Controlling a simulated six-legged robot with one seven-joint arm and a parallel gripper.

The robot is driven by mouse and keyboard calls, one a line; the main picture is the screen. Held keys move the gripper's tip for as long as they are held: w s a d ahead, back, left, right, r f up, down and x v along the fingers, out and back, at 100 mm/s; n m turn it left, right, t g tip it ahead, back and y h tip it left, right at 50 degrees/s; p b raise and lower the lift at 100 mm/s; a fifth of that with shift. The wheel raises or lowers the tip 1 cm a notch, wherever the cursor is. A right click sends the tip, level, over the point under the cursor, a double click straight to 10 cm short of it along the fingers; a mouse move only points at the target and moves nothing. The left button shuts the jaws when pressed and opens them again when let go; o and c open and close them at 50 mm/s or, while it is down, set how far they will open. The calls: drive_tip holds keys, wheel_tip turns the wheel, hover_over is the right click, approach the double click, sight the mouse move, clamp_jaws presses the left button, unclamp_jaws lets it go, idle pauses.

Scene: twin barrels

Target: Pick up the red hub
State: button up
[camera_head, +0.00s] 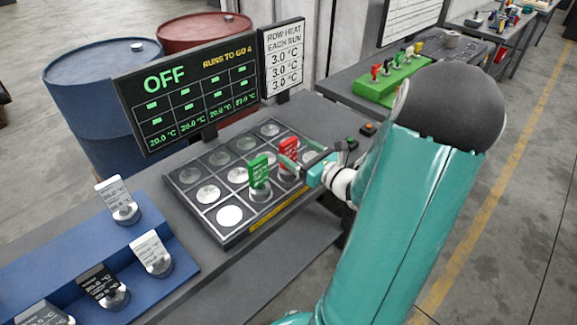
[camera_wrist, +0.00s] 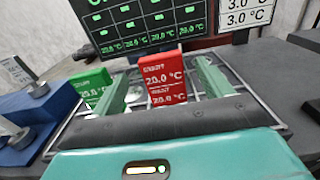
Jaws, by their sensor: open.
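The red hub (camera_head: 288,150) stands upright in the grid tray (camera_head: 233,236), in the row nearest my arm. In the wrist view the red hub (camera_wrist: 166,81) shows a temperature label and stands between my two green fingers. My gripper (camera_head: 302,160) is open around it; in the wrist view my gripper (camera_wrist: 162,85) has a finger on each side, with a gap visible on both sides. The hub's base is hidden behind the dark gripper bar. A green hub (camera_head: 259,171) stands left of the red one, and shows at the left in the wrist view (camera_wrist: 90,84).
A black display (camera_head: 187,88) reading OFF and a white sign (camera_head: 283,60) stand behind the tray. Blue (camera_head: 98,95) and red (camera_head: 204,32) barrels are beyond. A blue stepped rack (camera_head: 75,268) holds several white and black hubs. A green rack (camera_head: 390,82) stands behind my arm.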

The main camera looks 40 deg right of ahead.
sight(291, 146)
drive_tip(key=w, duration=0.4)
drive_tip(key=shift+w+f, duration=0.1)
drive_tip(key=shift+w, duration=0.15)
clamp_jaws()
